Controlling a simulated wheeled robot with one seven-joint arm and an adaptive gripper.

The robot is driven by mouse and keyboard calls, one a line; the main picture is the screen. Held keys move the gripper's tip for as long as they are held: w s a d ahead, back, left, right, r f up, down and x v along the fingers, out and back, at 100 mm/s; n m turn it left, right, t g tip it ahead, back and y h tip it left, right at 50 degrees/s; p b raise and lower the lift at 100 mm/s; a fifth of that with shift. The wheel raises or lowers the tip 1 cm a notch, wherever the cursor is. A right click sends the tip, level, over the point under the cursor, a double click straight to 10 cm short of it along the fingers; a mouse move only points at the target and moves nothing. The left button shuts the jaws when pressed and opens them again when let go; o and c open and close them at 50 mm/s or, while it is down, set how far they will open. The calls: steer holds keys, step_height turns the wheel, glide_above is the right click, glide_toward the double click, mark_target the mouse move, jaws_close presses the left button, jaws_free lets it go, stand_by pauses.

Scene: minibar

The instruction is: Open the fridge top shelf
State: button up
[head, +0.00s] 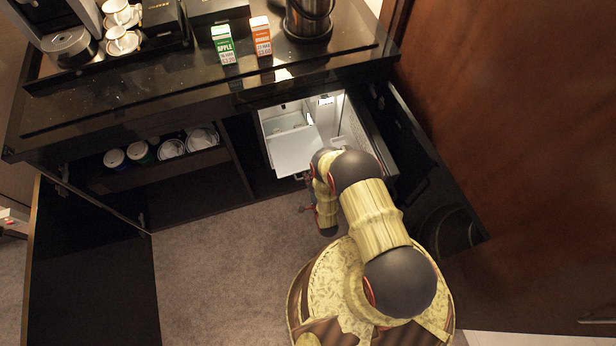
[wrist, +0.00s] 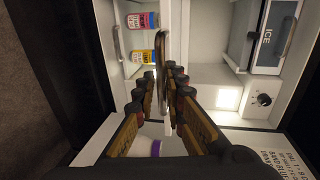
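The open fridge (head: 274,126) sits inside the black cabinet, its white interior lit. In the head view a pale flat panel (head: 293,153) stands out from its front; I cannot tell whether it is a shelf or a door. In the wrist view a white panel edge with a dark bar-shaped handle (wrist: 163,48) runs up the middle. My gripper (wrist: 162,74) has its fingers on either side of this handle, tips close to it. Whether they touch it is unclear. In the head view my gripper is low in front of the fridge, partly hidden by my arm.
Small cans or bottles (wrist: 142,20) stand on the fridge's left side in the wrist view. An ICE compartment (wrist: 267,32) and dial (wrist: 264,100) are at right. The fridge door (head: 430,170) stands open. Juice cartons (head: 222,45) stand on the counter. Carpet (head: 205,270) at left is clear.

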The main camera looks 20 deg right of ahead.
steer(key=shift+o, duration=1.3)
steer(key=shift+w, duration=0.1)
steer(key=s+r, duration=0.1)
steer(key=s, duration=0.6)
steer(key=shift+s+r, duration=0.2)
steer(key=shift+r, duration=0.1)
